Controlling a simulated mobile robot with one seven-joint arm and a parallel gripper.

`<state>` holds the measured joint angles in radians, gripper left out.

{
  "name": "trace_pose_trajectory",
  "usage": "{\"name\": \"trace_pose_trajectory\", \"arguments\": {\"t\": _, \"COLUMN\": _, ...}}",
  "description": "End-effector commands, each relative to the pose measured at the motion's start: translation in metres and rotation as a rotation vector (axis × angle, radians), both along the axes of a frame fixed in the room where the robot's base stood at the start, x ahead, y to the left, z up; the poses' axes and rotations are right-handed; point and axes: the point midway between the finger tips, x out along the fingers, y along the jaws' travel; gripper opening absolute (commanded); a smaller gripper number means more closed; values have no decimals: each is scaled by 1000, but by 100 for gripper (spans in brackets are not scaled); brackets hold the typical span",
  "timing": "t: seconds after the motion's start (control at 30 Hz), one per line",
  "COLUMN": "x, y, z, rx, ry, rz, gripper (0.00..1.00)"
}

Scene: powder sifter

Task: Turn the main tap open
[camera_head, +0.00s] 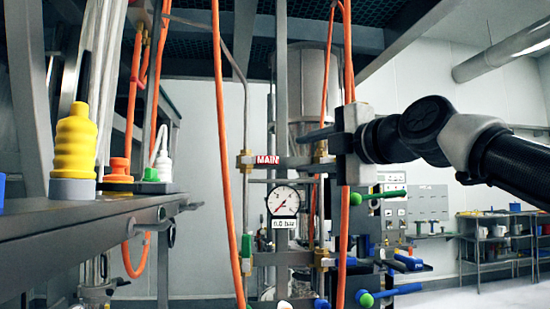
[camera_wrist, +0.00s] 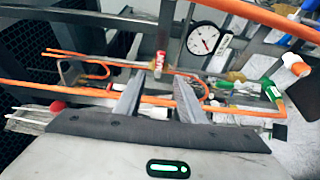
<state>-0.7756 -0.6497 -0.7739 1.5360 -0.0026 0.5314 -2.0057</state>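A red label reading MAIN (camera_head: 267,160) sits on a horizontal pipe section between upright pipes, just above a round pressure gauge (camera_head: 284,201). The gauge's readout shows 0.0 bar. My gripper (camera_head: 308,148) reaches in from the right, with its fingers pointing left toward the label. In the wrist view, my gripper's fingers (camera_wrist: 158,84) are spread apart with nothing seen held between them. The MAIN label (camera_wrist: 160,62) appears just beyond the gap between the fingertips, and the gauge (camera_wrist: 203,38) is up and right of it. I cannot make out the tap's handle clearly.
Orange hoses (camera_head: 223,120) hang in front of and beside the pipes, close to my gripper. Green-tipped blue levers (camera_head: 388,294) are lower right. A shelf (camera_head: 120,210) at left holds a yellow bottle (camera_head: 75,145). Open floor lies at the right.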

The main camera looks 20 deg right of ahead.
Motion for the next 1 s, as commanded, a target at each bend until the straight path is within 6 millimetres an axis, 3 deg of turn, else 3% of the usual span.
{"name": "trace_pose_trajectory", "arguments": {"t": 0.3, "x": 72, "y": 11, "z": 3, "rx": -1, "ry": 2, "rz": 3, "gripper": 36}}
{"name": "trace_pose_trajectory", "arguments": {"t": 0.5, "x": 107, "y": 15, "z": 3, "rx": 0, "ry": 0, "rz": 3, "gripper": 36}}
{"name": "trace_pose_trajectory", "arguments": {"t": 0.7, "x": 124, "y": 15, "z": 1, "rx": 1, "ry": 0, "rz": 1, "gripper": 36}}
{"name": "trace_pose_trajectory", "arguments": {"t": 1.0, "x": 127, "y": 15, "z": 0, "rx": 0, "ry": -1, "rz": 0, "gripper": 36}}
